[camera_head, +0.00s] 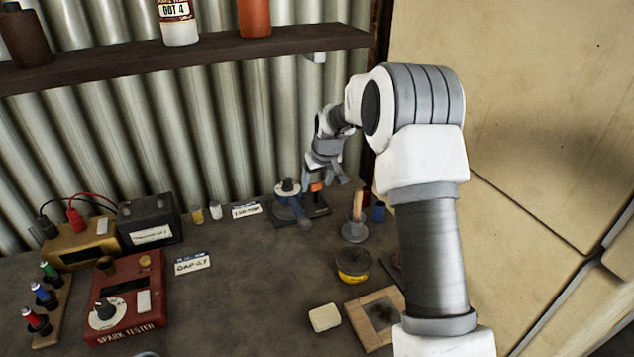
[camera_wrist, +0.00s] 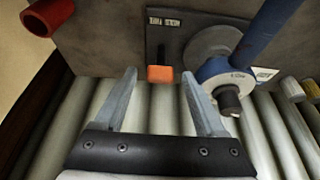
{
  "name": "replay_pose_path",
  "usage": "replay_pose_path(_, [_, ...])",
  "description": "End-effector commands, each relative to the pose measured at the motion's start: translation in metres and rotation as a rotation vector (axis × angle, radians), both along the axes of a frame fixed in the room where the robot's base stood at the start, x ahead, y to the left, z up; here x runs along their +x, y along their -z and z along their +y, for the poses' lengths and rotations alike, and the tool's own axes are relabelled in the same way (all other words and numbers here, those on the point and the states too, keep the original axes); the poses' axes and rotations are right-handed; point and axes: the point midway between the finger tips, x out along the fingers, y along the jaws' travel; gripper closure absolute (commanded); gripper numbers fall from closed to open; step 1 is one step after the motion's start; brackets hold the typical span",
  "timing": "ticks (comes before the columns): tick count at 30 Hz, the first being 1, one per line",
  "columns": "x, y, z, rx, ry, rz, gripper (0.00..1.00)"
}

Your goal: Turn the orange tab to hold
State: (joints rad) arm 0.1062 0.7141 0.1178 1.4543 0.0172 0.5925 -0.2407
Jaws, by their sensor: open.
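The orange tab (camera_wrist: 160,74) shows in the wrist view on a dark plate, just ahead of the space between my fingers. It also shows small in the head view (camera_head: 316,187), just below my gripper. My gripper (camera_wrist: 158,85) is open and empty, with one finger on each side of the tab's line; I cannot tell if either touches anything. Beside the tab stands a device with a round base and a blue lever arm (camera_wrist: 270,35), also seen in the head view (camera_head: 290,198). The lettering on the plate by the tab is too small to read.
A red cylinder (camera_wrist: 47,16) lies near the left finger's side in the wrist view. In the head view a wooden-handled tool (camera_head: 356,210), a yellow tin (camera_head: 353,265) and a red spark tester (camera_head: 127,297) stand on the bench. The corrugated wall is close behind.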

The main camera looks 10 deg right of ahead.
Motion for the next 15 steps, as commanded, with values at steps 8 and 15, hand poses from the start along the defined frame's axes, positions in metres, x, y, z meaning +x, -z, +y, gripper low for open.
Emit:
replay_pose_path(8, [-0.0002, -0.0002, 0.0, 0.0, 0.0, 0.0, 0.6])
replay_pose_path(15, [-0.0003, -0.0003, -0.0001, 0.0, 0.0, 0.001, 1.0])
